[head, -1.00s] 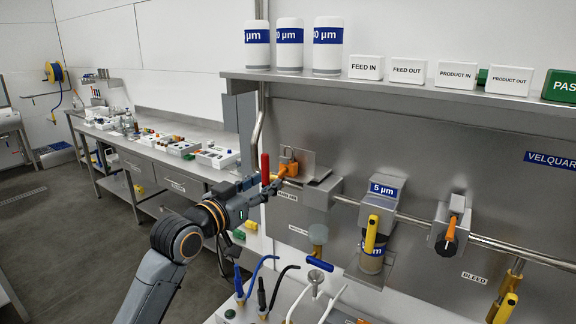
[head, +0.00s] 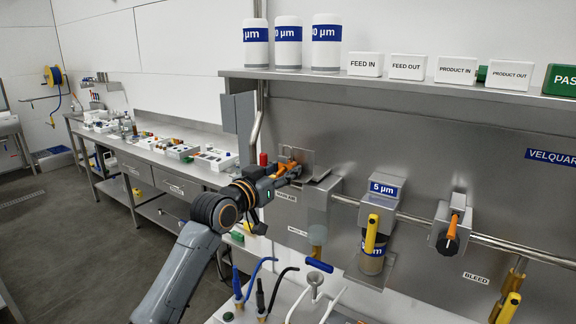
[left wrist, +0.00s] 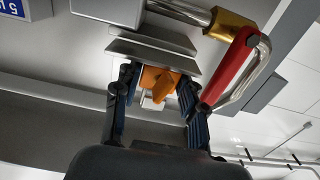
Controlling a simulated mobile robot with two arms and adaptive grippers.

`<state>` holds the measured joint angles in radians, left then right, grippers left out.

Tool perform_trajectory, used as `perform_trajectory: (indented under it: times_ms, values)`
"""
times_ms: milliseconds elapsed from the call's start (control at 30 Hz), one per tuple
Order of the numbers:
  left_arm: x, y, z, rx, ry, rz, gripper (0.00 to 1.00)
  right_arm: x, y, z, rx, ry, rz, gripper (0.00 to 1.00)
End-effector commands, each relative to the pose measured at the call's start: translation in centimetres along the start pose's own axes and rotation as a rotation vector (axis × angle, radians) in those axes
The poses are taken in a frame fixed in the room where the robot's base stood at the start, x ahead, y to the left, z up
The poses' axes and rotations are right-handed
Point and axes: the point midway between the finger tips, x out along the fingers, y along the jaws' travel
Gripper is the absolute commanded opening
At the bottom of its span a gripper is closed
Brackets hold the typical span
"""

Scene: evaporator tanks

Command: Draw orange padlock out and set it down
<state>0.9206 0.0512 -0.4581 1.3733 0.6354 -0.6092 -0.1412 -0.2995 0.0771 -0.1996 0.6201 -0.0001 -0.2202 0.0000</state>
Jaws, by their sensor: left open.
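The orange padlock (head: 287,163) is at the steel bracket (head: 308,160) on the left of the panel, partly hidden by my left gripper (head: 284,174). In the left wrist view the orange padlock (left wrist: 158,78) sits between the two fingers of the open left gripper (left wrist: 156,90), below the steel bracket plate (left wrist: 152,46). Gaps appear on both sides, and I cannot tell whether either finger touches it. How the shackle passes through the bracket is hidden. My right gripper is not in view.
A red valve handle (left wrist: 232,65) stands close to the right finger in the wrist view. A yellow handle (head: 372,232) and a filter marked 5 µm (head: 385,188) are to the right. A shelf (head: 400,84) with canisters and labels runs above.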

Motion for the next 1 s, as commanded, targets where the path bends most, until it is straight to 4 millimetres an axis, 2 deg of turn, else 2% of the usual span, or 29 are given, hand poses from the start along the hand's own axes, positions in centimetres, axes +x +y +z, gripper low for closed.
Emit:
perform_trajectory:
  times_ms: [67, 267, 1000]
  values:
    - [-0.01, 0.00, 0.00, 0.000, 0.000, 0.000, 0.41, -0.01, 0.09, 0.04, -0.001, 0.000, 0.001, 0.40]
    - [-0.03, -0.02, 0.02, 0.000, 0.000, 0.000, 0.01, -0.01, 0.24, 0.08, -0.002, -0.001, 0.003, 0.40]
    - [-0.04, 0.14, -0.28, 0.000, 0.001, 0.000, 0.01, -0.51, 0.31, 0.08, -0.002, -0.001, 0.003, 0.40]
